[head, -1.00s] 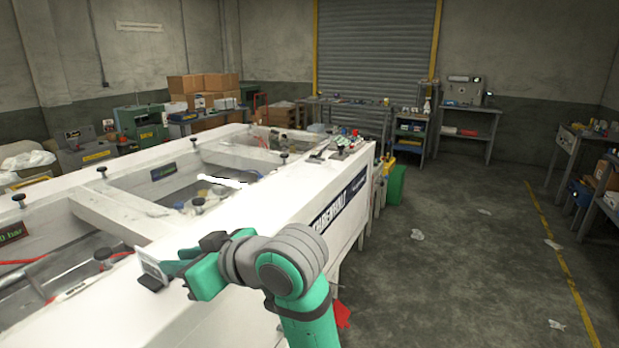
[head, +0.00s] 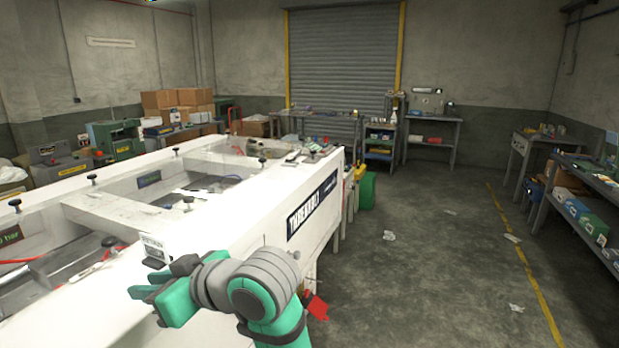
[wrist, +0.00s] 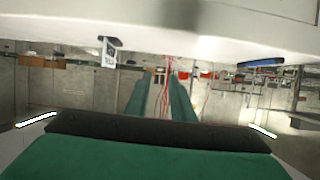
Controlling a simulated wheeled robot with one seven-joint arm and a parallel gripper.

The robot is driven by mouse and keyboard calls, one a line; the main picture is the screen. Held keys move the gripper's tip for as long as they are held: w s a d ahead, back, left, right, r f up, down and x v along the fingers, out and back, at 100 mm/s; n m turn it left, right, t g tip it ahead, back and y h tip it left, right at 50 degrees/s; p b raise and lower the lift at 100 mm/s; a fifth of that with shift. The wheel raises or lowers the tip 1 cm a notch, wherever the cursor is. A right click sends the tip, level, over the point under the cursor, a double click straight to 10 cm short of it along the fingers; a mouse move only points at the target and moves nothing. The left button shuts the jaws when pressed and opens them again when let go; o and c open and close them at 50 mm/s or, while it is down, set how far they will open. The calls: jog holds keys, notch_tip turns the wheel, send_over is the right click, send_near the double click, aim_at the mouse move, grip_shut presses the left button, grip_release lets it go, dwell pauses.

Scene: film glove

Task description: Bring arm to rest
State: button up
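My arm (head: 258,296), green and grey, reaches in from the bottom of the head view, bent toward the left. My gripper (head: 138,293) is at its end, beside the front side of the long white glove-box bench (head: 225,235). In the wrist view its two green fingers (wrist: 160,88) stand apart with nothing held between them. The wrist picture appears upside down, with the white bench along the top. In the head view a small white card on a black foot (head: 153,247) stands on the bench edge just behind the gripper, apparently clear of it.
Red cloth-like thing (head: 317,306) hangs beside the bench near my arm. Green bin (head: 367,190) stands at the bench's far end. Shelves (head: 590,205) line the right wall. The grey floor (head: 430,265) between is mostly clear, with a few scraps.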

jog(key=w+d+f+m+t, duration=0.2)
jog(key=f+m+t, duration=0.15)
jog(key=f, duration=0.45)
jog(key=w+d+f+m+t, duration=0.2)
jog(key=f+m, duration=0.2)
jog(key=f, duration=0.4)
jog(key=s+d+f+m+t+h, duration=0.25)
jog(key=d+f, duration=0.25)
jog(key=f, duration=0.3)
jog(key=s+d+f+m+t+h, duration=0.1)
jog(key=s+d+f+m+h, duration=0.25)
jog(key=f, duration=0.45)
jog(key=s+d+f+m+h, duration=0.1)
jog(key=s+d+f+h, duration=0.2)
jog(key=s+d+f, duration=0.3)
jog(key=s+d+f+m+h, duration=0.1)
jog(key=s+d+f+h, duration=0.2)
jog(key=s, duration=0.5)
jog(key=s+d+r+n, duration=0.1)
jog(key=s+d, duration=0.1)
jog(key=s, duration=0.6)
jog(key=s+d+n+t, duration=0.1)
jog(key=s+d, duration=0.2)
jog(key=s, duration=0.6)
jog(key=shift+s+d+r+h, duration=0.2)
jog(key=shift+d+r+h, duration=0.1)
jog(key=shift+r+h, duration=0.1)
